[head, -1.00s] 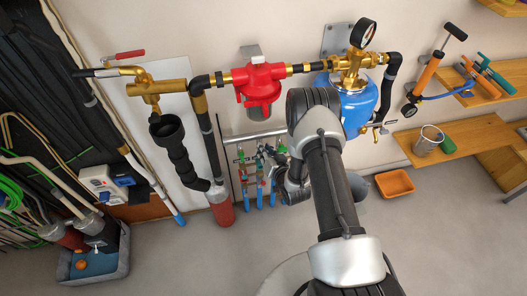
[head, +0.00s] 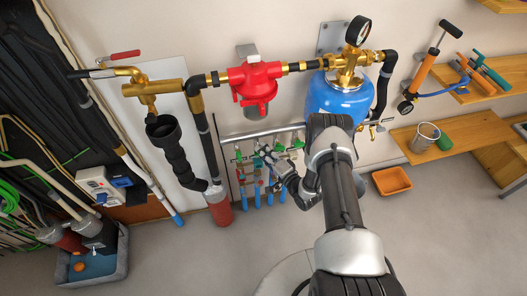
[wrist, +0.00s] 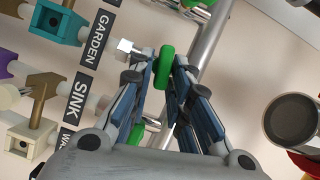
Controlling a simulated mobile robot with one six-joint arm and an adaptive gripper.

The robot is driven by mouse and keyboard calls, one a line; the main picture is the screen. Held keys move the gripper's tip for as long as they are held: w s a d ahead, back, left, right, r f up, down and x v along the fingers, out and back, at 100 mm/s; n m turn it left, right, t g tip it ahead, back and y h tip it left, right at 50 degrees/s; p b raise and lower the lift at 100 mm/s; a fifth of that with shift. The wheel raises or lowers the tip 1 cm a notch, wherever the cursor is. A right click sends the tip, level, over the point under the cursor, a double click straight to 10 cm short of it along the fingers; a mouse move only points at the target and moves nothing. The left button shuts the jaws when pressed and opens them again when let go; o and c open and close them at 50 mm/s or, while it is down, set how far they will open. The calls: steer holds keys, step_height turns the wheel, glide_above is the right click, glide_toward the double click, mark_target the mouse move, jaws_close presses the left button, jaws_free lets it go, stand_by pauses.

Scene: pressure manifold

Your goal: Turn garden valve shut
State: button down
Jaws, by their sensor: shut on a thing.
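The garden valve's green handle (wrist: 166,66) sits between my fingertips in the wrist view, beside the black GARDEN label (wrist: 101,38) and a silver nut. My gripper (wrist: 165,72) is shut on this handle, with a blue-grey finger on each side. In the head view my gripper (head: 266,157) is at the manifold under the red filter and partly covers the row of valves. The fingers are too small there to show the grip. The exact turn angle of the handle is hard to tell.
Another green handle (wrist: 137,132) lies near the SINK label (wrist: 79,98), partly behind my left finger. A silver pipe (wrist: 210,38) runs close to my right finger. The red filter (head: 255,82) and blue tank (head: 338,97) stand above. Floor to the right is mostly clear.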

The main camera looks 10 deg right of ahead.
steer(key=shift+f+m+t+y, duration=0.2)
steer(key=shift+m+t+y, duration=0.1)
steer(key=shift+m, duration=0.6)
steer(key=c, duration=1.7)
jaws_free()
steer(key=shift+o, duration=0.2)
steer(key=v, duration=1.2)
steer(key=shift+s, duration=0.1)
